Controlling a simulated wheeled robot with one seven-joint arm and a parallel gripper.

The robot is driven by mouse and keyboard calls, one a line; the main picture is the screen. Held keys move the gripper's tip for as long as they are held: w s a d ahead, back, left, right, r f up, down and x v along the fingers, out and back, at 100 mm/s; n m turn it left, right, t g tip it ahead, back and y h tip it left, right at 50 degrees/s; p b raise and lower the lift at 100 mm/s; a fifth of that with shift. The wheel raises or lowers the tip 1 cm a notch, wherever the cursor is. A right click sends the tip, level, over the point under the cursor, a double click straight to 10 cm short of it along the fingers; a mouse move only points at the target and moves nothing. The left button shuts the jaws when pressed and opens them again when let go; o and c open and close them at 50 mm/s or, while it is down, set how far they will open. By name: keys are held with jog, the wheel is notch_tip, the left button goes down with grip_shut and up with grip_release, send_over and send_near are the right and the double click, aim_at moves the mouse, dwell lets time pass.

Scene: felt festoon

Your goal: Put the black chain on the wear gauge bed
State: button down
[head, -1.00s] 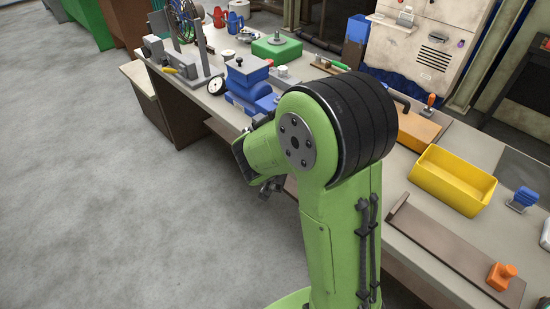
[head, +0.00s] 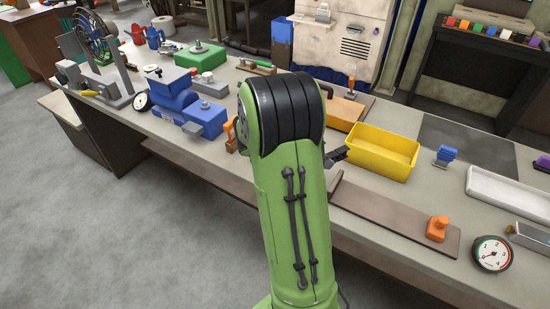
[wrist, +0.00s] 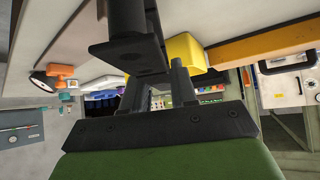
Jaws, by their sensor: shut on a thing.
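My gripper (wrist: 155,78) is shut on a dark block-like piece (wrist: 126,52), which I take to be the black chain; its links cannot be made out. In the head view a small dark part of my gripper (head: 336,156) shows past my green arm, beside the yellow bin, and the held piece is mostly hidden. The likely wear gauge bed is a long flat brown board (head: 385,220) along the bench's front edge, with an orange knob (head: 437,228) at its right end. My arm covers its left part. The visible part of the board is bare.
The yellow bin (head: 375,138) stands just behind the board. A dial gauge (head: 492,253) lies to its right, and a white tray (head: 508,192) and blue block (head: 445,156) lie behind. A blue vise-like machine (head: 185,105) stands left of my arm.

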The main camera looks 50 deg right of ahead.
jog(key=s+d+m+g+y+b, duration=0.1)
jog(key=s+d+m+g+y, duration=0.2)
jog(key=s, duration=0.5)
jog(key=s+d+m+g, duration=0.2)
jog(key=s+m, duration=0.3)
jog(key=s, duration=0.3)
jog(key=shift+w+d+f+b, duration=0.15)
jog(key=shift+f+b, duration=1)
jog(key=shift+f, duration=0.7)
jog(key=shift+w+f+b, duration=0.15)
jog(key=shift+f+b, duration=0.95)
jog(key=shift+f, duration=0.7)
jog(key=shift+f+b, duration=0.55)
jog(key=shift+b, duration=0.05)
jog(key=c, duration=0.8)
grip_release()
jog(key=p+v, duration=0.4)
jog(key=v, duration=1.1)
jog(key=shift+w+r+p, duration=0.2)
jog(key=shift+r+p, duration=0.15)
jog(key=shift+r, duration=0.05)
jog(key=shift+d, duration=0.1)
